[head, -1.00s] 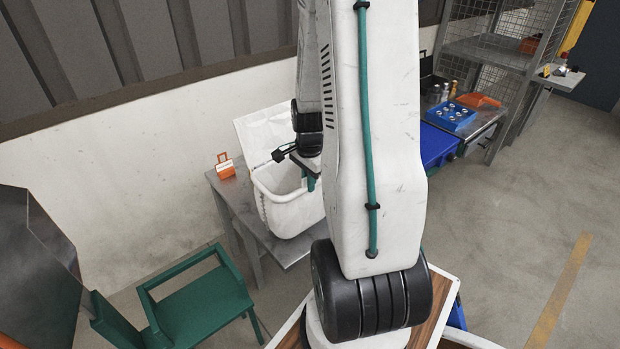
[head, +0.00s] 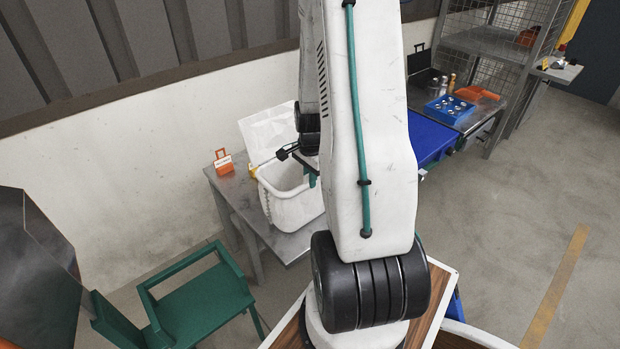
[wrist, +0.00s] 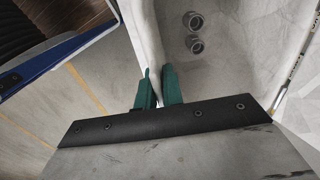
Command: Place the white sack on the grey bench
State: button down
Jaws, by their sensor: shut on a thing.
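The white sack (head: 293,208) is an open, tub-shaped container at the grey bench (head: 232,187), which stands against the wall. It is upright, and a pale crumpled panel (head: 268,131) rises behind it. I cannot tell whether its base touches the bench top. My gripper (head: 312,179) is at the sack's near right rim, partly behind my arm. In the wrist view the green fingers (wrist: 158,88) are shut on the white rim. Two grey ring-like parts (wrist: 194,33) lie inside the sack. My arm hides the sack's right side.
An orange sign-like item (head: 223,161) stands on the bench's left end, with a small yellow item (head: 252,171) beside the sack. A green chair (head: 205,300) stands in front. At right are a blue surface (head: 432,142) and a blue tray of parts (head: 450,109).

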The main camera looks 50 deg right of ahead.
jog(key=shift+f, duration=0.1)
jog(key=c, duration=1.5)
grip_release()
jog(key=shift+c, duration=0.2)
notch_tip(320, 180, up, 12)
jog(key=shift+s+r, duration=0.1)
jog(key=a+r+n, duration=0.8)
jog(key=a+r, duration=0.3)
jog(key=a, duration=0.5)
jog(key=s+a+r+n, duration=0.3)
jog(key=s+a+n, duration=0.3)
jog(key=a, duration=0.1)
jog(key=s+a+r+n+t, duration=0.1)
jog(key=s+a+r+n, duration=0.2)
jog(key=s+a+n, duration=0.3)
jog(key=shift+s+a+n, duration=0.25)
jog(key=shift+a+n, duration=0.05)
jog(key=shift+a, duration=0.4)
